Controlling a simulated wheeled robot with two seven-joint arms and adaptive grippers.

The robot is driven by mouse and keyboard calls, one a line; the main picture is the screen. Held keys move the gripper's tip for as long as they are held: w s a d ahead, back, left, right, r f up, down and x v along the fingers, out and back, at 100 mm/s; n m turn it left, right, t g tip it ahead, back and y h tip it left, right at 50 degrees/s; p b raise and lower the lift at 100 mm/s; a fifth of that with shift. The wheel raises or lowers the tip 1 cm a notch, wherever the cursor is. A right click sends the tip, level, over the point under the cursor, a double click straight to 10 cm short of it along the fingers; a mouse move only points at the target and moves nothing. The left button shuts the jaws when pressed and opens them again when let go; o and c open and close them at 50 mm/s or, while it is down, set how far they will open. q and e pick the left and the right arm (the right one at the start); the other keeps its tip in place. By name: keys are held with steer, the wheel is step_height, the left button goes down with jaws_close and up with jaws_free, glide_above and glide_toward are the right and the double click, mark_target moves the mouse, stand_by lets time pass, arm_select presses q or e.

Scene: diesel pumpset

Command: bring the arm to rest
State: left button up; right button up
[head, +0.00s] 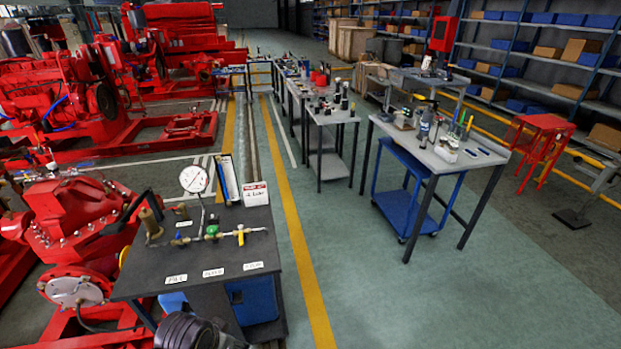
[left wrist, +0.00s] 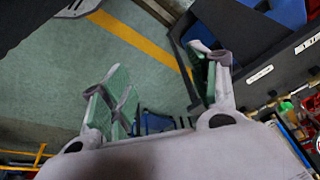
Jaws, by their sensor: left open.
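My left gripper (left wrist: 162,88) shows in the left wrist view with its two green-padded fingers spread wide apart. Nothing is between the fingers; green floor and a yellow line show behind them. The dark bench (head: 150,275) lies to the right of the fingers in the wrist view, with its white labels (left wrist: 260,74) near the right edge. In the head view a dark part of my arm shows at the bottom, in front of the bench; the gripper's fingers are not seen there. My right gripper is in neither view.
The bench carries a pressure gauge (head: 194,180), a brass valve line (head: 215,235) and a white sign box (head: 255,194). A red pump (head: 80,215) stands left of it. A grey table (head: 435,150) and blue cart (head: 400,207) stand right. The floor between is clear.

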arm_select(q)
steer(key=s+a+f+n+g, duration=0.1)
steer(key=s+f, duration=0.2)
steer(key=f, duration=1.3)
steer(key=s+a+f+n, duration=0.1)
steer(key=s+f, duration=0.2)
steer(key=f, duration=1.4)
steer(key=s+a+f, duration=0.2)
steer(key=s+f, duration=0.7)
steer(key=s, duration=0.1)
steer(key=s+a+f+g, duration=0.1)
steer(key=s+a+f, duration=0.1)
steer(key=s+f, duration=0.7)
steer(key=shift+s+f+y, duration=0.2)
steer(key=shift+s+y, duration=0.2)
steer(key=shift+s, duration=0.9)
